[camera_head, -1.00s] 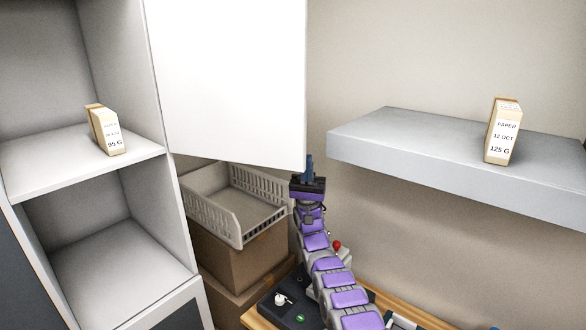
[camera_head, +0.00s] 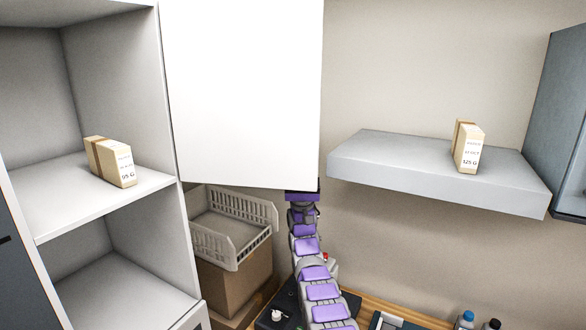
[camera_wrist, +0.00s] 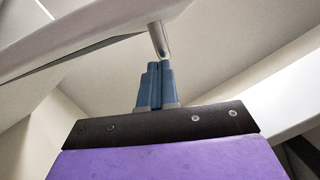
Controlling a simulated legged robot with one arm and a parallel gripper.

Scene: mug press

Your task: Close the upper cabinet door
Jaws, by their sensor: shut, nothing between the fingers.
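The white upper cabinet door (camera_head: 245,90) stands open, swung out to the right of the cabinet (camera_head: 120,80). In the head view my arm rises to the door's lower right corner, and my fingers are hidden behind the door. In the wrist view my gripper (camera_wrist: 157,70) has its blue fingers together and empty. Their tips are just below the end of a metal bar handle (camera_wrist: 160,40) on a pale panel (camera_wrist: 80,35), apparently the door. I cannot tell whether they touch it.
A paper box (camera_head: 112,162) stands on the cabinet shelf. A grey wall shelf (camera_head: 400,165) with another box (camera_head: 468,148) is close to the door's right. A white basket (camera_head: 235,220) on cardboard boxes (camera_head: 235,280) is below the door. A dark cabinet (camera_head: 560,110) is far right.

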